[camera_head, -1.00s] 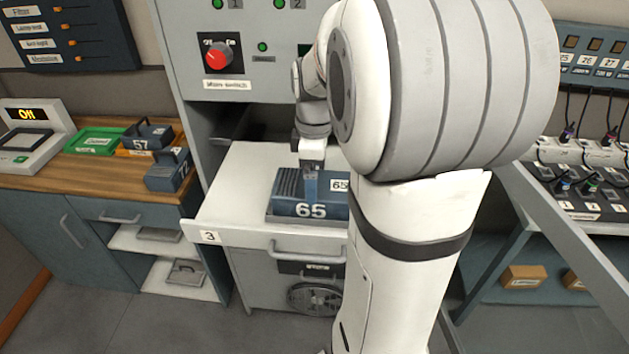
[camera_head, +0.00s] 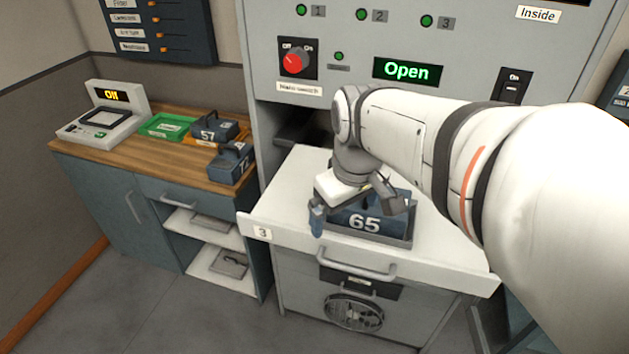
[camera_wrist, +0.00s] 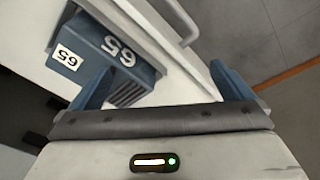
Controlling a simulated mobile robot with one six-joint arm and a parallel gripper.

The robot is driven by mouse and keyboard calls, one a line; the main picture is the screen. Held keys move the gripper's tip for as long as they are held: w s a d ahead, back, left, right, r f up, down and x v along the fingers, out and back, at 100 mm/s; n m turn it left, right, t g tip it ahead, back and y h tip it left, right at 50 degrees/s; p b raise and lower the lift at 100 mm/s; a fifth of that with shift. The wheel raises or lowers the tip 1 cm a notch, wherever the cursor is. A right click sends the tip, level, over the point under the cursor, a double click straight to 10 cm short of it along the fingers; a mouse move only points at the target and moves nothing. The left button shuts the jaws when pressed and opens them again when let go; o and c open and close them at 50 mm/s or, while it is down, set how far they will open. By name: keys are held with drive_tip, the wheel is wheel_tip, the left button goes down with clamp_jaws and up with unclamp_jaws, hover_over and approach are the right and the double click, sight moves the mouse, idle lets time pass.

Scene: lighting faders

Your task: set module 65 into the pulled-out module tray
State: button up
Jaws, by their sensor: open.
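Module 65 (camera_head: 364,223) is a dark blue block with white "65" on its front. It sits upright in a low grey-rimmed holder on the white pulled-out tray (camera_head: 285,215), labelled 3. My gripper (camera_head: 358,212) is open and tilted over the module, its fingers spread apart with nothing gripped. My gripper also shows there (camera_wrist: 163,82). The gripper hides the module's top in the head view.
A wooden counter at left holds modules 57 (camera_head: 213,130) and another blue module (camera_head: 231,163), a green tray (camera_head: 168,126) and a device reading "Off" (camera_head: 105,115). The cabinet above has a red main switch (camera_head: 294,61) and a lit "Open" display (camera_head: 406,71). Floor in front is clear.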

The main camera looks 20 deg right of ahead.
drive_tip(key=s+f+m, duration=0.1)
drive_tip(key=s+a+f+m, duration=0.2)
drive_tip(key=s, duration=0.1)
drive_tip(key=shift+a+f+t, duration=0.1)
drive_tip(key=shift+a+t, duration=0.15)
drive_tip(key=shift+t, duration=0.15)
idle(0.9)
